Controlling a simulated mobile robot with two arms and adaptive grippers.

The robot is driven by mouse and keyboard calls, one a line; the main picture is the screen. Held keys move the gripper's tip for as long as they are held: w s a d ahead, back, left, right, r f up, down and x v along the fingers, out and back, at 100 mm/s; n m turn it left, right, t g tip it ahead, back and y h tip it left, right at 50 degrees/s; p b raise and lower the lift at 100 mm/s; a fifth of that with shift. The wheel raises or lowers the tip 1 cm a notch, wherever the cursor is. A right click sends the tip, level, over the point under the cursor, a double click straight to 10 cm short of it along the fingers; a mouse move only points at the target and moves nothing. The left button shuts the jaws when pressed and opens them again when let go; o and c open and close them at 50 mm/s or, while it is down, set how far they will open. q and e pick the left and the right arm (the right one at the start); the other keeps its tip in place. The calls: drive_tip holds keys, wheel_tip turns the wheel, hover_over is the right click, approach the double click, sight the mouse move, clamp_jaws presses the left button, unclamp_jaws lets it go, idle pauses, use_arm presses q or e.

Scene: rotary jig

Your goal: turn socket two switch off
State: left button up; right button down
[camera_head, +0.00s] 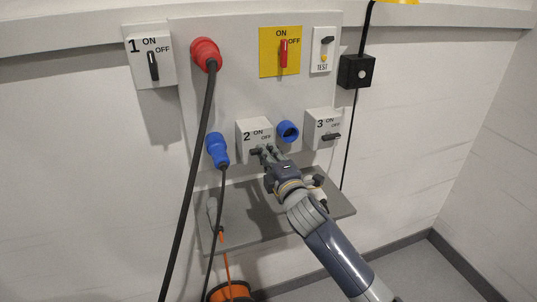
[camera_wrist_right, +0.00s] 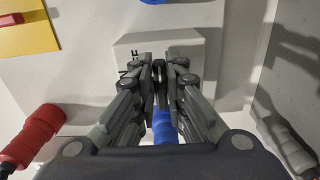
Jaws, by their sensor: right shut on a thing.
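The socket two box (camera_head: 253,132) is a white block marked 2, ON and OFF on the grey panel. My right gripper (camera_head: 266,153) is at the lower front of this box and covers most of its switch. In the right wrist view, the black switch handle (camera_wrist_right: 160,84) sits between the two fingers of my right gripper (camera_wrist_right: 161,72), which are shut on it. The handle runs up and down in that picture. The fingers hide part of the ON and OFF lettering. My left gripper is not in view.
A blue plug (camera_head: 217,150) with a black cable is left of the box, and a blue socket (camera_head: 287,132) is right of it. Switch box one (camera_head: 167,71), switch box three (camera_head: 314,127) and a red plug (camera_head: 206,54) are nearby. A grey shelf (camera_head: 255,227) lies below.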

idle(0.3)
drive_tip(key=c, duration=1.6)
unclamp_jaws()
drive_tip(key=shift+c, duration=0.2)
drive_tip(key=v, duration=1.2)
